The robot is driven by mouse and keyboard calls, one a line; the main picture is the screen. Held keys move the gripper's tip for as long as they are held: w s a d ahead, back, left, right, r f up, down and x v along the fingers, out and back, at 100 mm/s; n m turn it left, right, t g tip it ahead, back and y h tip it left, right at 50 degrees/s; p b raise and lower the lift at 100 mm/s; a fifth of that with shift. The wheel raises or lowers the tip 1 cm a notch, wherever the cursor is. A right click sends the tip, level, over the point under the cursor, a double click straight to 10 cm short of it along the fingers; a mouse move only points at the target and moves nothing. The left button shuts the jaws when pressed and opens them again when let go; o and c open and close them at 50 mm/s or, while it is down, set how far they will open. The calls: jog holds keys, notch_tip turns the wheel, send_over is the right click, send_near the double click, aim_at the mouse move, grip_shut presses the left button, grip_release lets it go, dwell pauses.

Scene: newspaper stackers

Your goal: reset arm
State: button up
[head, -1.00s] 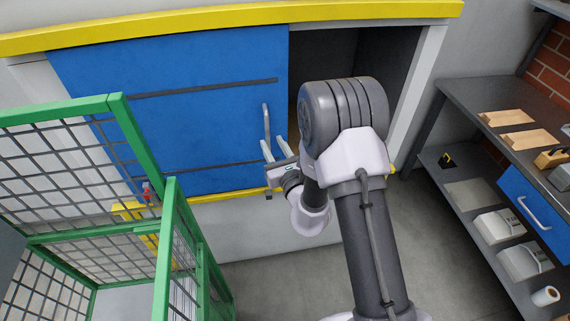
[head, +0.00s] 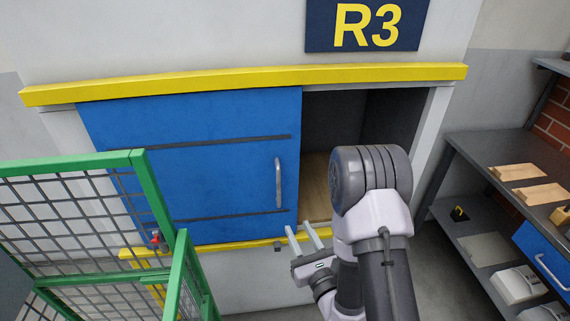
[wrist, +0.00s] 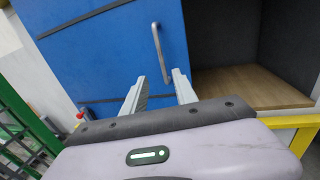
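My gripper (head: 303,237) is in front of the lower right corner of the blue sliding door (head: 205,160), just below the door's grey handle (head: 278,183). In the wrist view its two pale fingers (wrist: 160,88) stand apart with nothing between them, and the handle (wrist: 159,53) shows beyond them, clear of the fingers. The door covers the left part of the opening. The right part of the opening shows a dark compartment with a wooden floor (wrist: 245,88).
A green mesh cage (head: 90,220) stands at the lower left, with a small red part (head: 155,239) near its edge. A grey shelf bench (head: 490,165) with wooden blocks stands at the right. A yellow rail (head: 245,83) runs above the door, below an R3 sign (head: 367,25).

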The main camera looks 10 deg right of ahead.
jog(key=s+a+r+n+g+y, duration=0.2)
jog(key=a+r+n+y, duration=0.2)
jog(key=a+r+y, duration=0.25)
jog(key=s+a+r+n+g+y, duration=0.3)
jog(key=a+r+n+y, duration=0.2)
jog(key=a+r, duration=0.15)
jog(key=s+a+r+n+g+y, duration=0.1)
jog(key=s+a+r+n+g, duration=0.15)
jog(key=s+n+g, duration=0.4)
jog(key=s+a+r+n+g, duration=0.25)
jog(key=s+n+g, duration=0.25)
jog(key=s, duration=0.3)
jog(key=s+d+f+n+g+h, duration=0.1)
jog(key=s+d+f+n+h, duration=0.55)
jog(key=s+h, duration=0.2)
jog(key=w+d+r+n+t+h, duration=0.1)
jog(key=w+d+r+t+h, duration=0.1)
jog(key=d, duration=0.4)
jog(key=w+d+r+n+t+h+b, duration=0.1)
jog(key=w+d+r+t+h, duration=0.1)
jog(key=d, duration=0.4)
jog(key=shift+w+d+r+t+h, duration=0.25)
jog(key=shift+w+t+h, duration=0.4)
jog(key=shift+t+h, duration=0.45)
